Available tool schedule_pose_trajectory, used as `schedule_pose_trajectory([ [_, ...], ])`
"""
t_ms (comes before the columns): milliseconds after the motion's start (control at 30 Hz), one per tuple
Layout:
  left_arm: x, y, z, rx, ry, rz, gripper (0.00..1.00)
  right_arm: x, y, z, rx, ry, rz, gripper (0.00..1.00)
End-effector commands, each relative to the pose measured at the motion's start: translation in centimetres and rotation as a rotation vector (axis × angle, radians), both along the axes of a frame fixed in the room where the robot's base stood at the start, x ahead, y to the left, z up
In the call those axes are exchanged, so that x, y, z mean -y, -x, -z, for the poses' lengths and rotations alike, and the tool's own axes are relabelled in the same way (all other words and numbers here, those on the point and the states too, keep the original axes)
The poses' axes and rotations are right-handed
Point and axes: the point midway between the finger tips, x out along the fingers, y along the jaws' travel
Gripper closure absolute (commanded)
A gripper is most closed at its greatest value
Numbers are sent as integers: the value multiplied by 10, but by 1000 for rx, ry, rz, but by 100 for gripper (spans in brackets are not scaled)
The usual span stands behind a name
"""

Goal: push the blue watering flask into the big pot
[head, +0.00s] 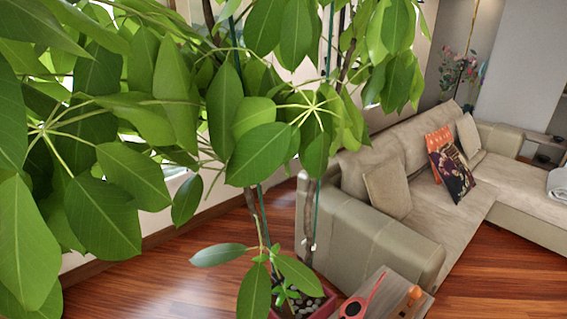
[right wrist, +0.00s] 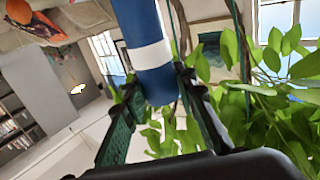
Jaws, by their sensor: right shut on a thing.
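The big pot (head: 329,304) shows at the bottom of the head view as a dark red rim around pale pebbles, with the tall leafy plant (head: 262,155) growing out of it. The pot's lower part is cut off by the frame. The blue watering flask (right wrist: 143,18), a blue cylinder with a white band, shows in the right wrist view. My right gripper (right wrist: 158,88) is shut on it, with one dark finger on each side. Neither the flask nor my right gripper can be seen in the head view. My left gripper is in no view.
Large leaves fill the left and middle of the head view. A small grey table (head: 388,290) with a red item and an orange-brown wooden item stands right of the pot. A beige sofa (head: 385,245) stands behind. Wooden floor (head: 487,268) is clear at the right.

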Motion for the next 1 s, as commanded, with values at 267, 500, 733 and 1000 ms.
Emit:
schedule_pose_trajectory([
  [267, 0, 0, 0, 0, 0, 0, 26, -15, 28, -26, 15, -9, 54, 100],
  [500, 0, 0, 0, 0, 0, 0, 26, -15, 28, -26, 15, -8, 55, 100],
  [733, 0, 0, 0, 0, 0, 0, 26, -5, 43, -6, 25, -12, 88, 100],
  [1000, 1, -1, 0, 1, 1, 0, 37, -14, 71, 30, 14, -9, 59, 100],
])
